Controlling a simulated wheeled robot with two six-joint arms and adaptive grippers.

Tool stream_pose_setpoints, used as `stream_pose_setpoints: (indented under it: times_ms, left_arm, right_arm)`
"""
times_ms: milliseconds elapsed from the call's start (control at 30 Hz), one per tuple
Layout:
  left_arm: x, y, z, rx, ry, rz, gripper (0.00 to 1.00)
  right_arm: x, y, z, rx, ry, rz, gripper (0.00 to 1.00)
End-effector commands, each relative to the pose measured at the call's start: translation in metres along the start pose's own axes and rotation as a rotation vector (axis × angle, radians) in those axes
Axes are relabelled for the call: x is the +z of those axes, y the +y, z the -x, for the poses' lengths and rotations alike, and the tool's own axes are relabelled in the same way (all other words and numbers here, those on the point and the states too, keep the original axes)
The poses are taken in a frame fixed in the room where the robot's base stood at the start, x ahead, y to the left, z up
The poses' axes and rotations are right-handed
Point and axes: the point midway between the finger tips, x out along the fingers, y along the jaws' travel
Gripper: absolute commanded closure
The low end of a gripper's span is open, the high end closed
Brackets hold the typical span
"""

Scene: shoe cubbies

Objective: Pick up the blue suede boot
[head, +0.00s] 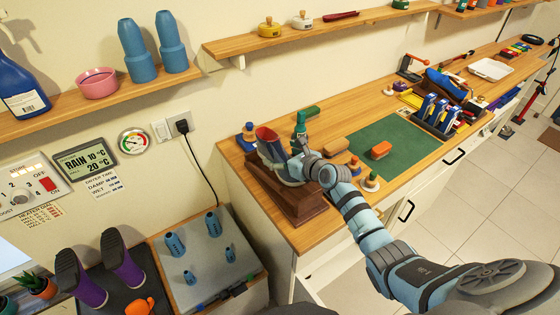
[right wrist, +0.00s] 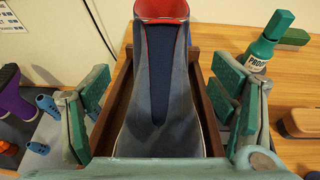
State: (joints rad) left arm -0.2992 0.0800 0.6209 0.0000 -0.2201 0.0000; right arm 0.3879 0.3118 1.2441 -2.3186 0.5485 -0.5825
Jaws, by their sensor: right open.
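The blue suede boot (head: 270,150) sits in a dark wooden box (head: 298,204) at the near left end of the workbench. Its red-lined opening points up and away. In the right wrist view the boot (right wrist: 160,95) fills the middle, between the box's brown side walls (right wrist: 118,92). My right gripper (head: 292,168) is over the boot, partly hiding it in the head view. In the right wrist view the gripper (right wrist: 158,108) is open, with one green-padded finger on each side of the boot and gaps between. My left gripper is not in view.
A green bottle (head: 300,126) stands close behind the right gripper, and a blue-topped bottle (head: 249,135) beside the boot. A brush (head: 335,146) and small jars lie right of the box. A green mat (head: 395,150) is mostly bare. A shelf (head: 300,48) runs above.

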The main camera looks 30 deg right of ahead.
Motion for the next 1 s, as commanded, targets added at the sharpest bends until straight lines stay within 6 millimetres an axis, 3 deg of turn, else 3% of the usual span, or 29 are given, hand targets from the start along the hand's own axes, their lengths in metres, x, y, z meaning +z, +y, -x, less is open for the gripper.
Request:
stream_pose_setpoints:
  times_ms: [100, 467, 767, 1000]
  left_arm:
    - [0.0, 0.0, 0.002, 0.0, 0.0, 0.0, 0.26]
    - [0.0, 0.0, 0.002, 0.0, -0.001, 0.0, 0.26]
    - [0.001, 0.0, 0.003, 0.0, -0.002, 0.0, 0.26]
    - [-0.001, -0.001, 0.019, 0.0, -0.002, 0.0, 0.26]
  right_arm:
    - [0.001, 0.0, 0.001, 0.0, 0.0, 0.0, 0.25]
    - [0.001, 0.0, 0.001, 0.0, 0.0, 0.0, 0.82]
    - [0.005, 0.0, 0.003, -0.001, -0.002, 0.001, 0.83]
    - [0.04, 0.0, 0.017, 0.0, -0.004, 0.003, 0.83]
